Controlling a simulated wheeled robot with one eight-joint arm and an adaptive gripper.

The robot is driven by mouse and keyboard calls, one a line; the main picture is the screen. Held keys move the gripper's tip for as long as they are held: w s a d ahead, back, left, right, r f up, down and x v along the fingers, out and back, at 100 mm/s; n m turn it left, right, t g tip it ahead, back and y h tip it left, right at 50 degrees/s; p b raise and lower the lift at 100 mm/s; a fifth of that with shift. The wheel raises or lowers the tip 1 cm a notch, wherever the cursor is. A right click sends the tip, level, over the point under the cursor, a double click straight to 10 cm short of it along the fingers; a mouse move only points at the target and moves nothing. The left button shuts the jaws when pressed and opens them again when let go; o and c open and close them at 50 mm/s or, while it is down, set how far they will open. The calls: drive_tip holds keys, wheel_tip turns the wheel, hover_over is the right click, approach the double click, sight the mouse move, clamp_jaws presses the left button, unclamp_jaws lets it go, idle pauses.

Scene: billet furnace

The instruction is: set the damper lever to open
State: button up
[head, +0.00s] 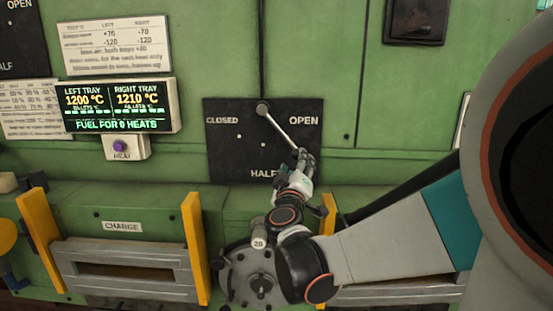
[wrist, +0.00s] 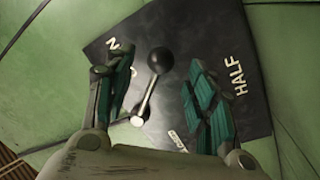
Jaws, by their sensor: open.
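The damper lever (head: 279,127) is a thin metal rod on a black plate (head: 225,165) marked CLOSED at left, HALF at the bottom and OPEN at right. The rod slants down and right from its pivot, pointing between HALF and OPEN. In the wrist view, the lever's black ball knob (wrist: 160,61) shows between my two open fingers, with a gap visible on each side. The word HALF lies beyond the right finger, and part of OPEN is near the left one.
A tray temperature display (head: 120,108) hangs left of the plate, above a purple HEAT button (head: 121,146). Below are a round hub marked 2B (head: 255,275) and a CHARGE door (head: 125,270) with yellow posts. The green wall right of the plate is flat.

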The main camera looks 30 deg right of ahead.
drive_tip(key=v, duration=0.5)
drive_tip(key=shift+s, duration=0.1)
drive_tip(key=s+a+f+m+g+y+b, duration=0.35)
drive_tip(key=a+f+y+b, duration=0.2)
drive_tip(key=a+f, duration=0.4)
drive_tip(key=s+a+f+n+g+y+b, duration=0.2)
drive_tip(key=s+a+f+y, duration=0.5)
drive_tip(key=s+a+f, duration=0.4)
wheel_tip(320, 180, down, 2)
drive_tip(key=shift+s+a+f+g+b, duration=0.2)
drive_tip(key=shift+s+g+b, duration=0.3)
drive_tip(key=shift+s+g, duration=0.5)
